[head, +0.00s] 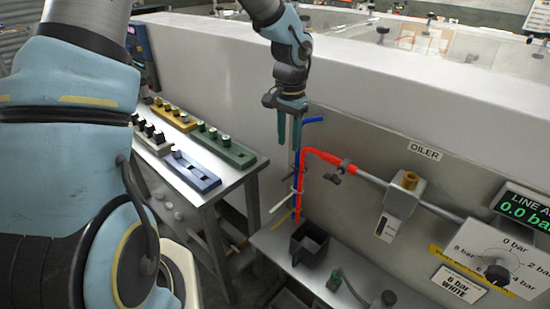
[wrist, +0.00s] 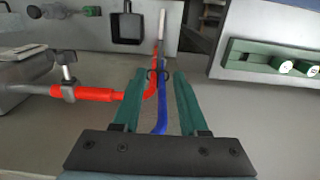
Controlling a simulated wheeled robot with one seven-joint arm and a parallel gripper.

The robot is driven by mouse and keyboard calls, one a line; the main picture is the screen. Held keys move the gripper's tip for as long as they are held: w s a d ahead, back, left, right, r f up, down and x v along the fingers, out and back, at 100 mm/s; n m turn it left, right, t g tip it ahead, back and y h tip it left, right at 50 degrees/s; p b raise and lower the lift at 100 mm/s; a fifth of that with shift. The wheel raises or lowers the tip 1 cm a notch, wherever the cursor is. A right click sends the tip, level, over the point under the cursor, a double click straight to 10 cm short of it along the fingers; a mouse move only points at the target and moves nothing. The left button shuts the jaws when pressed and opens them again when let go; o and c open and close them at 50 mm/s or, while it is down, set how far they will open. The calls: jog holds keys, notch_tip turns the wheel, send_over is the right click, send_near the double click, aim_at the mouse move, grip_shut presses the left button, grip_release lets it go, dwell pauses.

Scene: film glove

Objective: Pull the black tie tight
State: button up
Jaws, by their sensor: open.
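My gripper (head: 289,143) points down above the hoses by the wall. It is open, and in the wrist view its two green fingers (wrist: 159,78) stand on either side of a red hose (wrist: 152,95) and a blue hose (wrist: 161,110). A small dark loop (wrist: 158,73), which looks like the black tie, is around or beside the hoses between the fingertips. I cannot make out its tail, or whether a finger touches it. In the head view the red hose (head: 322,156) bends down beside the blue hose (head: 313,120). A white tie (head: 281,203) and a yellow tie (head: 283,218) show lower down.
A black open bin (head: 309,243) stands on the ledge below the hoses. A clamp (head: 340,171) sits on the pipe to the right, before the oiler (head: 398,205). A side table (head: 209,198) at left bears several coloured blocks. The wall panel is close by.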

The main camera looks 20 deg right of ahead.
aim_at(287, 177)
notch_tip(287, 177, down, 10)
jog(key=shift+f+p, duration=0.25)
jog(key=shift+p, duration=0.75)
jog(key=shift+c, duration=0.4)
grip_shut()
dwell(0.4)
